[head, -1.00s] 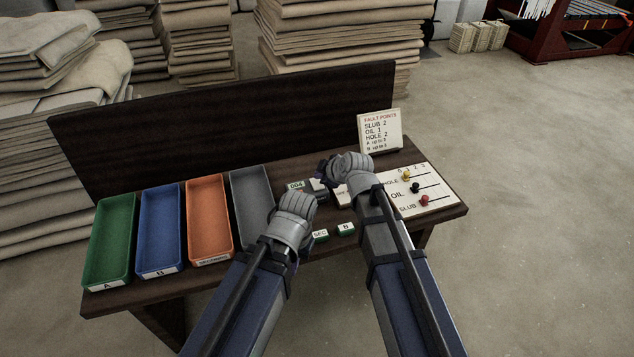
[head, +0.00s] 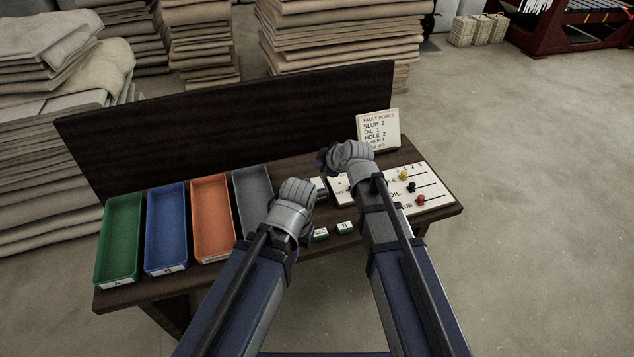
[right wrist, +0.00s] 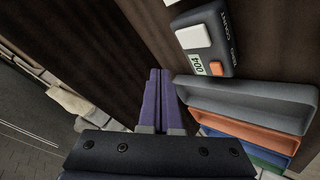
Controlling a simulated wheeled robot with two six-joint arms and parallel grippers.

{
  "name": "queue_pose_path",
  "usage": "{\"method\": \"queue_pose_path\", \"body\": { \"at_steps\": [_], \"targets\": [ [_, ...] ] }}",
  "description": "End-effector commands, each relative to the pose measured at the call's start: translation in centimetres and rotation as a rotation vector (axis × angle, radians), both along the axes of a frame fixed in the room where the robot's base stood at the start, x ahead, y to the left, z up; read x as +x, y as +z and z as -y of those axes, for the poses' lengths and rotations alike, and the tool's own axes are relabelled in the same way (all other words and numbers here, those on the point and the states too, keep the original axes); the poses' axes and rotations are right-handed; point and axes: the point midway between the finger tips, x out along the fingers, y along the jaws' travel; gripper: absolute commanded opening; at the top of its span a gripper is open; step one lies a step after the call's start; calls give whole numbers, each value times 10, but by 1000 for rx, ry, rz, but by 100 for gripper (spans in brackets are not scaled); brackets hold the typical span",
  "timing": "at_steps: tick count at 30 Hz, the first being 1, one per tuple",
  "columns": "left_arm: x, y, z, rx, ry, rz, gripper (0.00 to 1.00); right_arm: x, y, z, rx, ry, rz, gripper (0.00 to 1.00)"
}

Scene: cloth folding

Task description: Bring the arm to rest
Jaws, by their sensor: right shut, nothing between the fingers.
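My right arm reaches up over the right part of the dark bench (head: 270,262). Its right gripper (head: 323,162) points left above the bench, with its dark fingers partly behind the grey wrist. In the right wrist view, its two purple fingers (right wrist: 160,78) lie together with nothing between them. My left arm comes in from the lower left. Its left gripper (head: 297,192) is beside the grey tray (head: 250,180), and the wrist hides its fingers. A counter box with a white button (right wrist: 196,38) and the reading 004 is beyond the right fingers, apart from them.
Green (head: 122,225), blue (head: 165,225) and orange (head: 212,215) trays stand left of the grey one. A fault points card (head: 379,130) and a board with coloured pegs (head: 430,200) are at right. Small green-sided blocks (head: 344,228) sit near the front edge. A backboard (head: 230,125) rises behind.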

Motion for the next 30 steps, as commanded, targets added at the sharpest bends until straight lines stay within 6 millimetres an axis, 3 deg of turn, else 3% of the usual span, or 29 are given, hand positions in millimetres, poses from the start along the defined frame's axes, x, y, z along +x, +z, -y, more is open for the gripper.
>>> {"method": "queue_pose_path", "body": {
  "at_steps": [11, 14, 17, 22, 30],
  "targets": [
    [0, 0, 0, 1, 4, 0, 0, 0, 0, 0, 0, 0, 0, 0],
    [0, 0, -1, 4, 9, -1, 0, -13, -6, -2, 8, -18, -47, 0],
    [0, 0, -1, 4, 9, -1, 0, -48, -21, -4, 23, -84, -183, 0],
    [0, 0, -1, 4, 9, -1, 0, -132, -52, 5, 4, -334, -492, 0],
    [0, 0, -1, 4, 9, -1, 0, -226, -66, 38, -91, -760, -741, 0]
  ]
}}
